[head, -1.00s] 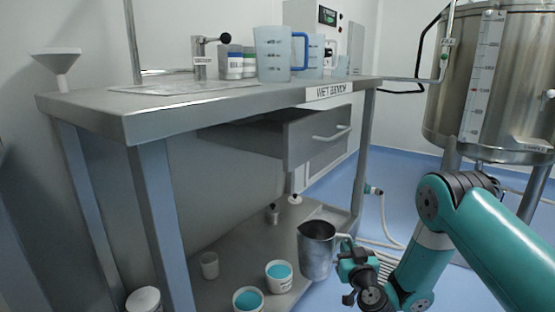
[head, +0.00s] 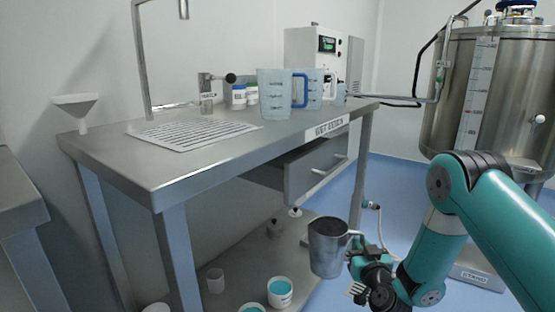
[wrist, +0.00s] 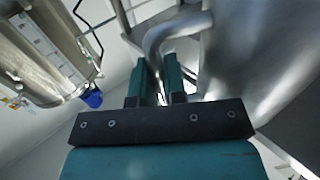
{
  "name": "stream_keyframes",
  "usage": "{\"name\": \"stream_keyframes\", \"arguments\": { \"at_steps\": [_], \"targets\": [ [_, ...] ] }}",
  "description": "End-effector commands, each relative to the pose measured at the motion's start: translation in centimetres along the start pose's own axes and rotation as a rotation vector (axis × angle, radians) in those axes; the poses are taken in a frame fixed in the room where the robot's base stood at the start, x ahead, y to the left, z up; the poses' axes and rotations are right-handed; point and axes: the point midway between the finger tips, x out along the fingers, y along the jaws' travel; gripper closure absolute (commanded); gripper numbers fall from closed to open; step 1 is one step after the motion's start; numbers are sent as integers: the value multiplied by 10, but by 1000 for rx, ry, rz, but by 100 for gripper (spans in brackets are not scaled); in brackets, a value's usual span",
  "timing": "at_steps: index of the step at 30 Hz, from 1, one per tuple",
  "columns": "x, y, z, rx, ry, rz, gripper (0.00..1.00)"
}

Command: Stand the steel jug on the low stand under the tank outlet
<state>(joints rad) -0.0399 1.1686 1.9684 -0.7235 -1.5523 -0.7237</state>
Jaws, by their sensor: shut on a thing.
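The steel jug (head: 328,252) is upright in the head view, in front of the wet bench's lower shelf. My gripper (head: 357,245) is shut on the jug's handle at its right side. In the wrist view my gripper's fingers (wrist: 157,80) close around the curved handle, and the jug's wall (wrist: 262,45) fills the upper right. The low stand (head: 476,278), labelled STAND, is on the floor at lower right, partly hidden by my arm. The steel tank (head: 475,95) stands above and behind it. My arm hides part of the tank's underside, and I cannot make out the outlet clearly.
Tubs with blue contents (head: 280,292) sit below. A hose fitting (head: 371,205) is near the bench's right leg. Blue floor is open between bench and tank.

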Motion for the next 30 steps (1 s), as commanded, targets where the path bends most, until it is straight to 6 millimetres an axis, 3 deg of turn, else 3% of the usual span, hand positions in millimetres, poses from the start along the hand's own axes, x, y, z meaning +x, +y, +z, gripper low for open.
{"name": "stream_keyframes", "arguments": {
  "at_steps": [1,21,27,30],
  "targets": [
    [-2,4,-37,0,3,6,100],
    [-41,52,-273,0,8,48,100],
    [-53,63,-328,0,10,52,100],
    [-57,67,-345,2,11,53,100]
  ]
}}
